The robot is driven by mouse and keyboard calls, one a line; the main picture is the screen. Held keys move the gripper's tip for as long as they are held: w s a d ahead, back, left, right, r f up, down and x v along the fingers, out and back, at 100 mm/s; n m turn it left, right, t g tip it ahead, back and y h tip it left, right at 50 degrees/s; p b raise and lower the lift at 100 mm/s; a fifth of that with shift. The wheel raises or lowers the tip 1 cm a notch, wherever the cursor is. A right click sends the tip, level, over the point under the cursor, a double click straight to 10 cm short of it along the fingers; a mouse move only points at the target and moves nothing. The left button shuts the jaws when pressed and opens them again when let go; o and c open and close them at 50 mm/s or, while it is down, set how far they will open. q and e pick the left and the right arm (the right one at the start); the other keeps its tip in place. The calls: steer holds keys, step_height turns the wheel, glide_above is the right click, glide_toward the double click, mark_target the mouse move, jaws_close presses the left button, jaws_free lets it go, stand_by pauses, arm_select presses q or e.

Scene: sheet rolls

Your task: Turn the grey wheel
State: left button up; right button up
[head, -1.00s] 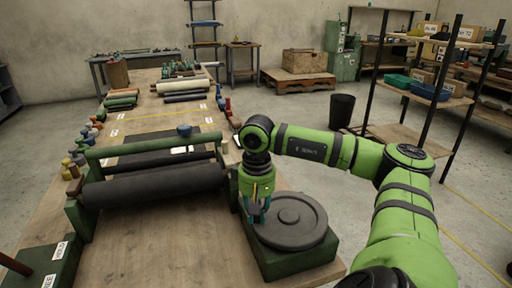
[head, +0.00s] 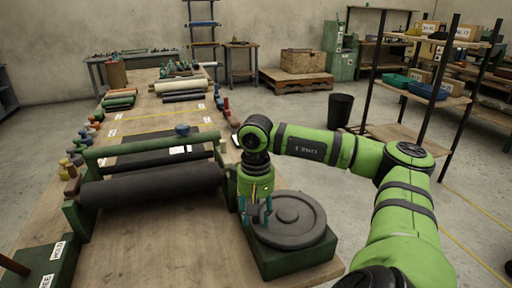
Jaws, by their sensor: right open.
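My right gripper (head: 257,218) points down at the wheel's left edge. Its fingers are open, and they overlap the rim in the picture. I cannot tell whether they touch it. My left gripper is not in view.
A dark roller (head: 152,184) in a green frame stands left of the wheel. Several bottles line both table edges. A black bin (head: 340,111) and a shelf rack (head: 425,95) stand on the floor to the right.

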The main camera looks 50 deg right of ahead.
step_height(320, 180, up, 8)
steer(key=shift+f, duration=0.2)
stand_by(1.3)
